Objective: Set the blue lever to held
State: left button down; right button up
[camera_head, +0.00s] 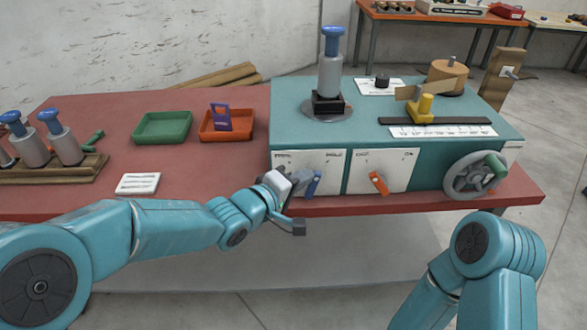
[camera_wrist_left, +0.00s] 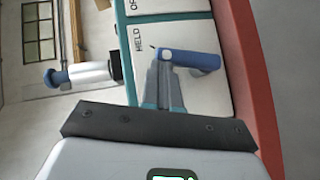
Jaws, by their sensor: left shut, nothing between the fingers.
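The blue lever (camera_head: 312,184) is on the left white panel on the front of the teal machine. It hangs down, close to upright in the head view. The panel has a label at each upper corner; the right one, HELD, reads clearly in the wrist view. My left gripper (camera_head: 286,190) is just left of the lever. In the left wrist view its shut fingertips (camera_wrist_left: 161,62) lie against or right beside the blue lever (camera_wrist_left: 190,59), with nothing between them. I cannot tell whether they touch. My right gripper is out of view.
An orange lever (camera_head: 378,183) is on the panel to the right, then a grey handwheel (camera_head: 474,175). A blue-topped cylinder (camera_head: 330,70) stands on the machine. A green tray (camera_head: 162,128), an orange tray (camera_head: 226,125) and a white card (camera_head: 138,184) lie on the red table.

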pick_arm(q)
jog(key=shift+d+r+m+g+y+p, duration=0.1)
jog(key=shift+d+m+g+y+p, duration=0.35)
jog(key=shift+d+m+y, duration=0.55)
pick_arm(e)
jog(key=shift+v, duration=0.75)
pick_arm(q)
jog(key=shift+d+n, duration=0.3)
jog(key=shift+d, duration=0.05)
jog(key=shift+r, duration=0.1)
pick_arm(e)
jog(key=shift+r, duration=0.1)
